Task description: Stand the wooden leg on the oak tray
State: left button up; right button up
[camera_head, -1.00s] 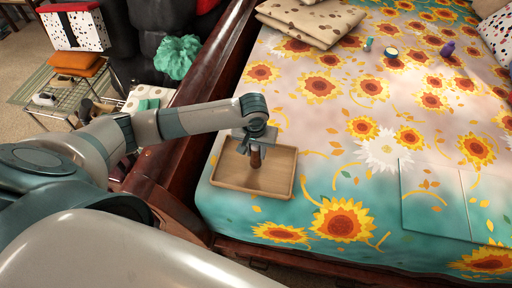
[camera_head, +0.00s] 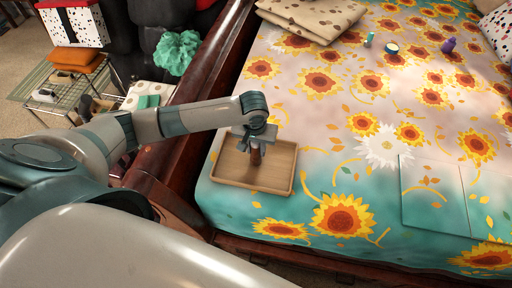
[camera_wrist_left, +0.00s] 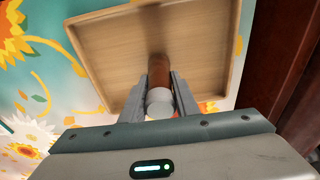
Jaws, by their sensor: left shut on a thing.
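The oak tray (camera_head: 228,177) lies on the near left corner of the bed, and fills much of the left wrist view (camera_wrist_left: 110,50). My left gripper (camera_head: 256,143) is over the tray, shut on the wooden leg (camera_head: 256,157). In the left wrist view the leg (camera_wrist_left: 158,72) is a reddish-brown rod with a pale round end, between the two fingers (camera_wrist_left: 159,98). The leg looks about upright over the tray. I cannot tell whether its lower end touches the tray floor. My right gripper does not show.
The bed's dark wooden side rail (camera_head: 190,130) runs along the left of the tray. A folded spotted blanket (camera_head: 310,18), a small tub (camera_head: 391,49) and a purple item (camera_head: 448,46) lie farther back. The sunflower cover right of the tray is mostly clear.

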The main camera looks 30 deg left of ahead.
pick_arm(q)
jog(key=shift+f, duration=0.35)
dwell(0.4)
jog(key=o, duration=1.6)
jog(key=shift+o, duration=0.2)
jog(key=shift+r, duration=0.2)
jog(key=shift+s+r+b, duration=0.15)
jog(key=shift+r+b, duration=0.15)
jog(key=shift+r, duration=0.8)
jog(key=shift+s+r+b, duration=0.2)
jog(key=shift+r+b, duration=0.1)
jog(key=shift+r, duration=1.4)
